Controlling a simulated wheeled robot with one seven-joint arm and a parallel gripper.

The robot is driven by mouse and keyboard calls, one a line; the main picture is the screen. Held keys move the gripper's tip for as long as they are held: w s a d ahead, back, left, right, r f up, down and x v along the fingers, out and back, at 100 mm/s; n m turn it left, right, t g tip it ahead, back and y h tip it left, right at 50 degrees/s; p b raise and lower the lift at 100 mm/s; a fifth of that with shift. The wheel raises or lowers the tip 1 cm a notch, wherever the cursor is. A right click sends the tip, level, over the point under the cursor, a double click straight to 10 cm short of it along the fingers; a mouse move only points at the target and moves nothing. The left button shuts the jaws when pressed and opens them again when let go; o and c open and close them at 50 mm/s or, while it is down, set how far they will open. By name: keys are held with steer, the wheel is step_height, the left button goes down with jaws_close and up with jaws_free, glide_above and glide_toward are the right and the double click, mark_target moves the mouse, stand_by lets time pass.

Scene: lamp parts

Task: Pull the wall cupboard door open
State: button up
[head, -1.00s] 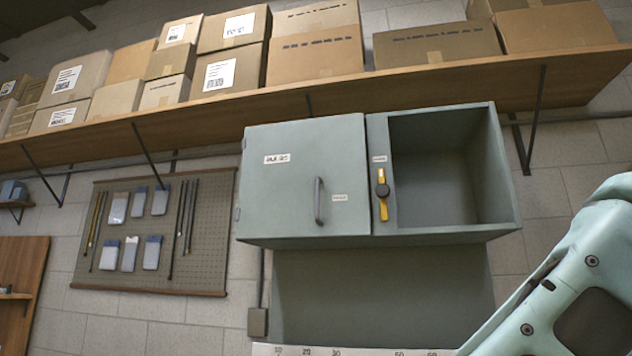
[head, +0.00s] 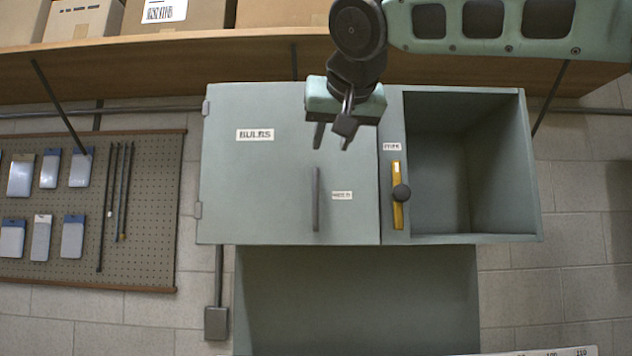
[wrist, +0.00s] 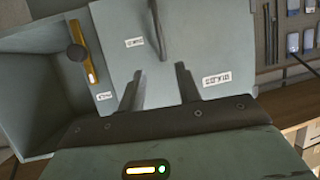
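The wall cupboard's grey-green door (head: 255,185), labelled BULBS, is shut, with hinges on its left edge. Its dark upright bar handle (head: 315,200) is near the door's right side; in the wrist view the handle (wrist: 159,30) shows at the top, beyond my fingers. My gripper (head: 332,143) is in front of the door's upper part, above the handle in the picture. Its two dark fingers (wrist: 158,85) are apart with nothing between them, and they do not surround the handle. A yellow bar with a black knob (head: 398,194) sits upright on the panel right of the door.
The cupboard's open compartment (head: 437,165) is at the right. A wooden shelf (head: 200,62) with cardboard boxes runs above, close to my arm. A pegboard (head: 150,215) with packets and rods hangs at left. The space before the door's lower half is clear.

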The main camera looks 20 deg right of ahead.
mark_target(316, 187)
steer(key=p+x, duration=0.9)
steer(key=x, duration=0.7)
steer(key=shift+a, duration=0.1)
steer(key=shift+w+f, duration=0.3)
steer(key=shift+w, duration=0.15)
jaws_close()
